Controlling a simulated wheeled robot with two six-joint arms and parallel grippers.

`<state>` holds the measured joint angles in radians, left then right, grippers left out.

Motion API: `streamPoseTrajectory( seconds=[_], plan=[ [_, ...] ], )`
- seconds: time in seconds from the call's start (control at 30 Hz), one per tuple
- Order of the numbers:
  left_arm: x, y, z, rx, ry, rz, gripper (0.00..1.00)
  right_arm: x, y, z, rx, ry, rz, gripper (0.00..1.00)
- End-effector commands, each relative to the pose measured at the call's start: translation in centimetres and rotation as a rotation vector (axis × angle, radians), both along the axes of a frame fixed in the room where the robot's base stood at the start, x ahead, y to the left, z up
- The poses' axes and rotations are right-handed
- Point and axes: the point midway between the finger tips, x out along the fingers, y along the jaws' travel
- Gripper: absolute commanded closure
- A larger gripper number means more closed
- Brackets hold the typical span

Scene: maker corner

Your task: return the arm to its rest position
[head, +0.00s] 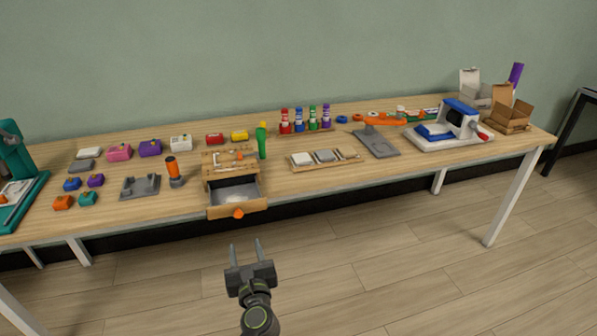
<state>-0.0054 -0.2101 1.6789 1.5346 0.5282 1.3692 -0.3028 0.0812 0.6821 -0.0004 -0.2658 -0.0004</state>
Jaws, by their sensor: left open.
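My left gripper (245,253) is open and empty. It shows at the bottom of the head view, in front of the workbench (440,165), with its two fingers pointing toward the bench. The fingertips are apart from the small wooden drawer unit (214,172), whose drawer (237,209) with an orange knob is pulled open above them in the picture. A small light thing lies in the drawer, too small to identify. My right gripper is not in view.
Colored blocks (120,152) and a grey fixture (141,186) stand at the left of the bench. A wooden tray (325,160), a white and blue machine (447,128) and cardboard boxes (508,118) stand to the right. The floor (400,260) in front is clear.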

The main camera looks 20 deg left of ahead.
Motion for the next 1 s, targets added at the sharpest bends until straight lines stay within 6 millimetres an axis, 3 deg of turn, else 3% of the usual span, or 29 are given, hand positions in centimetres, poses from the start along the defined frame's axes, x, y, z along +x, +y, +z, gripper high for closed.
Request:
streamPoseTrajectory(
  seconds=[0.13,0.23,0.37,0.47,0.57,0.7,0.8,0.97,1.0],
  plan=[
    [-0.1,-0.1,-1.1,0.089,0.061,-0.022,0.55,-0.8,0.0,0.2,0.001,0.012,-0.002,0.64],
    [-0.5,-0.6,-4.0,0.300,0.200,-0.084,0.55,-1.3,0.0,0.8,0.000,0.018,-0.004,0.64],
    [-2.4,-1.6,-10.5,0.721,0.474,-0.248,0.55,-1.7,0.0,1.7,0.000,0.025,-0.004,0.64],
    [-5.3,-2.3,-16.6,1.060,0.684,-0.427,0.55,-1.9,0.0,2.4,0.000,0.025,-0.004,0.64],
    [-9.6,-2.5,-22.9,1.386,0.867,-0.646,0.55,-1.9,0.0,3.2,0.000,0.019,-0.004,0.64],
    [-17.4,-2.0,-30.3,1.778,1.042,-0.991,0.55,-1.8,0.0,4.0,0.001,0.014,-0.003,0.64],
    [-23.8,-1.1,-34.5,2.012,1.105,-1.265,0.55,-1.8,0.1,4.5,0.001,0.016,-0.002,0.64],
    [-34.5,1.1,-38.9,2.305,1.094,-1.730,0.55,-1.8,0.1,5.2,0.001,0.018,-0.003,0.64],
    [-36.9,1.7,-39.6,-2.308,-1.048,1.799,0.55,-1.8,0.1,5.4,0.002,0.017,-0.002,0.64]
  ],
)
